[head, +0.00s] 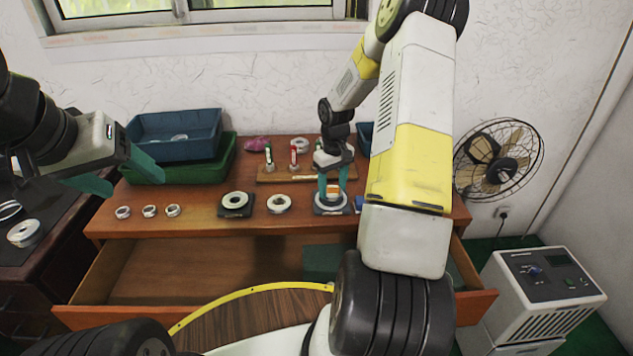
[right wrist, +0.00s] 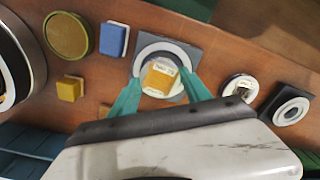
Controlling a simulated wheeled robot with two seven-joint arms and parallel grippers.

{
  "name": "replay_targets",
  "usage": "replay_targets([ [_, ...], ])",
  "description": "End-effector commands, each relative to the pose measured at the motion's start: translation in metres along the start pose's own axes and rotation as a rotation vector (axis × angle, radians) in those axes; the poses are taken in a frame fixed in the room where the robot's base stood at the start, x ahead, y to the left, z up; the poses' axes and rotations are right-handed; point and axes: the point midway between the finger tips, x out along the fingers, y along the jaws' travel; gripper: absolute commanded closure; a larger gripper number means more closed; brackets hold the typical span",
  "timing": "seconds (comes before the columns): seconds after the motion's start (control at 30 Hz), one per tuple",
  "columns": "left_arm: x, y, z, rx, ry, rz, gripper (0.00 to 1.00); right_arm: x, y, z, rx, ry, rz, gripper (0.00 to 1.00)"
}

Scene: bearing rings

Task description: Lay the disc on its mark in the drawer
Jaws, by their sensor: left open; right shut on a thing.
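A round gold-brown disc (right wrist: 68,36) lies on the table in the right wrist view, apart from my gripper; my right arm covers that area in the head view. The drawer (head: 180,285) is open below the tabletop. A dark green patch (head: 322,258) shows inside it; I cannot tell whether this is the mark. My right gripper (head: 333,188) is shut on an orange block (right wrist: 159,78), over a white ring (right wrist: 181,50) on a dark pad. Whether the block touches the ring is unclear. My left gripper (head: 118,174) is open and empty near the green tray.
Blue (head: 175,130) and green (head: 230,160) trays stand at the back left. Several small rings (head: 149,211) lie at the front left. A blue block (right wrist: 114,38) and yellow block (right wrist: 70,88) lie near the disc. The drawer's left part is clear; my right arm hides its right part.

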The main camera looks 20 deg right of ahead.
Motion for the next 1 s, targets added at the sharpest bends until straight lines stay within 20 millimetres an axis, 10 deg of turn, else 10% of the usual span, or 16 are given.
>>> replay_targets([
  [1.0, 0.0, 0.0, 0.0, 0.0, 0.0, 0.0, 0.34, -0.032, -0.01, 0.0, 0.01, 0.0, 0.0, 0.93],
])
